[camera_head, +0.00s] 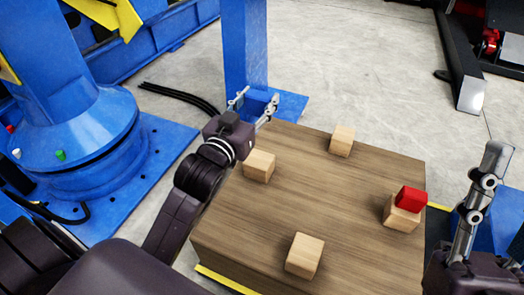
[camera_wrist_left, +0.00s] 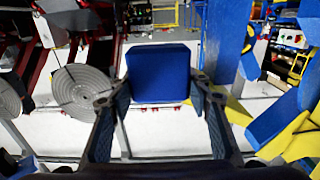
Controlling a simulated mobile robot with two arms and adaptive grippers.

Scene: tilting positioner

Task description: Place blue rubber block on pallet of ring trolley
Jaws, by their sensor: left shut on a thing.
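My left gripper (camera_head: 259,95) is shut on the blue rubber block (camera_wrist_left: 158,73). The wrist view shows the block between both fingers, with one broad face toward the camera. In the head view the gripper is over the far left part of a brown wooden top (camera_head: 300,205), near the blue column's foot; the block is hard to tell from the blue behind it. My right gripper (camera_head: 478,185) is at the right edge, side-on, and its opening cannot be made out. I cannot tell for sure which surface is the ring trolley's pallet.
Several pale wooden blocks stand on the brown top, including one at the front (camera_head: 305,256) and one at the back (camera_head: 341,141). A red block (camera_head: 410,198) rests on another. A blue column (camera_head: 243,45) stands behind. Grey ringed discs (camera_wrist_left: 82,88) show in the wrist view.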

